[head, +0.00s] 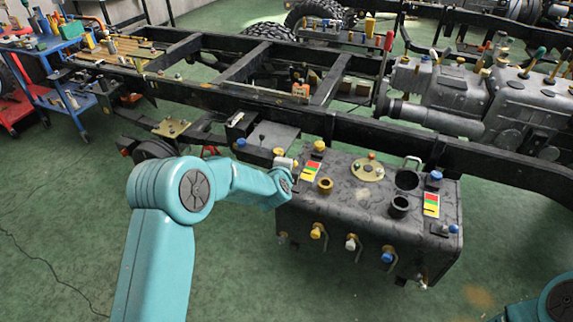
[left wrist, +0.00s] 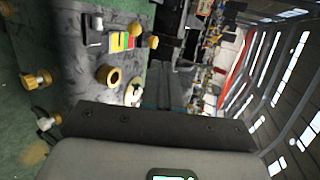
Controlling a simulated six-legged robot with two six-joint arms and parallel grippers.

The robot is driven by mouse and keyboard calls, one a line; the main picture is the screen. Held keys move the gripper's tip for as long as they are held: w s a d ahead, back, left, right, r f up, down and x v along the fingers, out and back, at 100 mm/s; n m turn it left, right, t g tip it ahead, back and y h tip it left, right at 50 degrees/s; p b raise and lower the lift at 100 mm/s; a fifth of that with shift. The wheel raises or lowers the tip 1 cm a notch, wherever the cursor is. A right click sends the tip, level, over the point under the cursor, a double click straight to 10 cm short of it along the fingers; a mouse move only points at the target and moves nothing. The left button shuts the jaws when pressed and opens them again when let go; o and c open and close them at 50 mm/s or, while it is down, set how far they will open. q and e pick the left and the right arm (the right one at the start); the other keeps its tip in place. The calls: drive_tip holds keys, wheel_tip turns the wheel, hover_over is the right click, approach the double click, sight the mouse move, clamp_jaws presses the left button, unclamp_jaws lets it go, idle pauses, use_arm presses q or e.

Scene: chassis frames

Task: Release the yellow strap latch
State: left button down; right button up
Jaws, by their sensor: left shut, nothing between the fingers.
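The yellow latch (head: 316,231) sits on the front face of the dark tank (head: 430,240), left of a white latch (head: 351,243) and a blue latch (head: 387,255). What looks like the yellow latch also shows at the left of the left wrist view (left wrist: 38,80). My left gripper (head: 285,164) is shut and empty near the tank's upper left edge, above and left of the yellow latch and apart from it. My arm partly hides it, and its fingertips are hard to make out. My right gripper is out of view; only part of my right arm shows at the lower right.
The tank top holds a brass ring (head: 325,185), dark filler necks (head: 399,206), colored labels (head: 431,204) and a yellow cap (head: 319,146). The black chassis rail (head: 370,128) runs behind. Green floor in front of the tank is clear. A blue cart (head: 68,100) stands at left.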

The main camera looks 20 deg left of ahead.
use_arm(q)
drive_tip(key=shift+s+d+r, duration=0.15)
drive_tip(key=shift+s+r, duration=0.8)
drive_tip(key=shift+r, duration=0.05)
drive_tip(key=shift+d, duration=0.1)
